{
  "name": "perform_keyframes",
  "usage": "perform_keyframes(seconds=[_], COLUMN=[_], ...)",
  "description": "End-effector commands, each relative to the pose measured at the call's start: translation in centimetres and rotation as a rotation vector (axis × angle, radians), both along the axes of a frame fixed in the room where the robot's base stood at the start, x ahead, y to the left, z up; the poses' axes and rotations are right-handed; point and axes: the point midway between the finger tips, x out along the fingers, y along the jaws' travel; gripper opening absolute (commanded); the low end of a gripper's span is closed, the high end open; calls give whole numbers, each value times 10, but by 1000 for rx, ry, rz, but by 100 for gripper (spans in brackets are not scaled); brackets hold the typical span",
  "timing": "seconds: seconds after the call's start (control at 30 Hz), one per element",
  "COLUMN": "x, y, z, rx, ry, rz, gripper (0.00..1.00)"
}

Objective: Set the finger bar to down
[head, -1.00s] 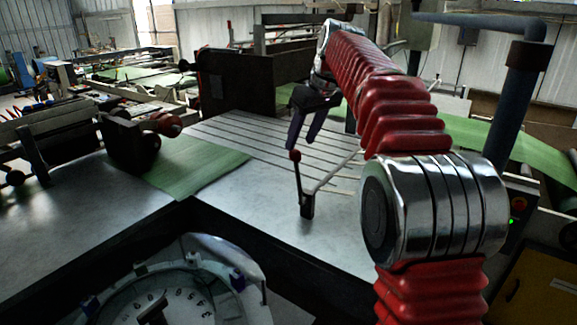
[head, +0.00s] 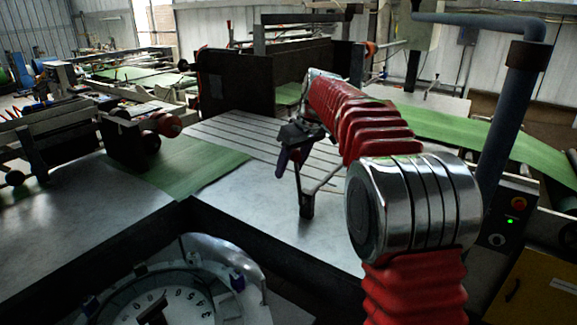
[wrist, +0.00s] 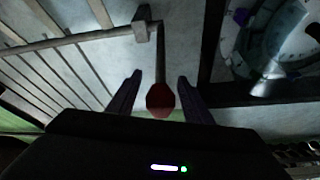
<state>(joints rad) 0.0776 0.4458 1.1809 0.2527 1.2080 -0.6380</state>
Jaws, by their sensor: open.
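The finger bar's lever is a thin dark upright rod (head: 301,182) with a red knob (wrist: 160,98) at its top. It rises from a small pivot block (head: 306,208) on the grey table. A thin bar (head: 328,178) runs from the block towards the back right, beside the slatted area; it also shows in the wrist view (wrist: 75,38). My gripper (wrist: 160,80) is open, with one purple finger on each side of the knob and gaps visible on both sides. In the head view my gripper (head: 291,163) is at the lever's top and partly hides the knob.
A round dial housing (head: 175,290) stands at the front left, below the table edge. A dark box-like machine part (head: 240,85) stands behind the slats. A green sheet (head: 185,168) lies on the left. A blue-grey post (head: 505,110) and control box (head: 512,212) stand on the right.

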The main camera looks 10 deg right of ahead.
Motion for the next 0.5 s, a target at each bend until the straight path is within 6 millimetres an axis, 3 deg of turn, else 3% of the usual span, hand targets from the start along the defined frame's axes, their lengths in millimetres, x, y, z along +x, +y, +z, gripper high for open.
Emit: perform_keyframes(seconds=[0.1,0.5], x=[0,0], y=[0,0], z=[0,0], rx=[0,0], ry=[0,0], rz=[0,0], gripper=[45,17])
